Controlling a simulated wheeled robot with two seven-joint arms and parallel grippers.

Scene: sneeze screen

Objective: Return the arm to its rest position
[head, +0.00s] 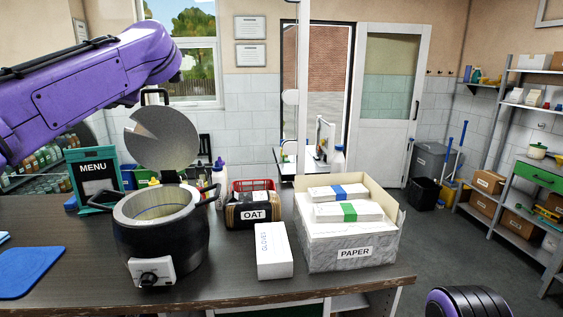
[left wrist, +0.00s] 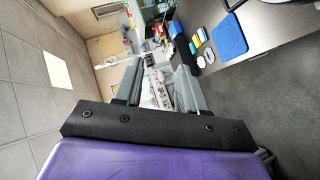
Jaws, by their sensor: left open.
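My left arm (head: 75,88) comes in from the left in the head view. It is bent high over the left side of the counter (head: 210,285), clear of the things on it. Its gripper is outside the head view. In the left wrist view the left gripper (left wrist: 155,78) shows two grey fingers apart, with nothing between them. That view is turned sideways, and the counter with a blue mat (left wrist: 230,36) lies beyond the fingers at upper right. A purple and black part of my body shows at the bottom right of the head view; no right gripper shows.
A black pot (head: 160,245) stands on the counter, with a grey disc (head: 175,145) upright behind it. An OAT package (head: 253,212), a white box (head: 273,252) and a PAPER box (head: 352,252) stand to the right. A MENU sign (head: 97,180) is at left. Open floor lies right.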

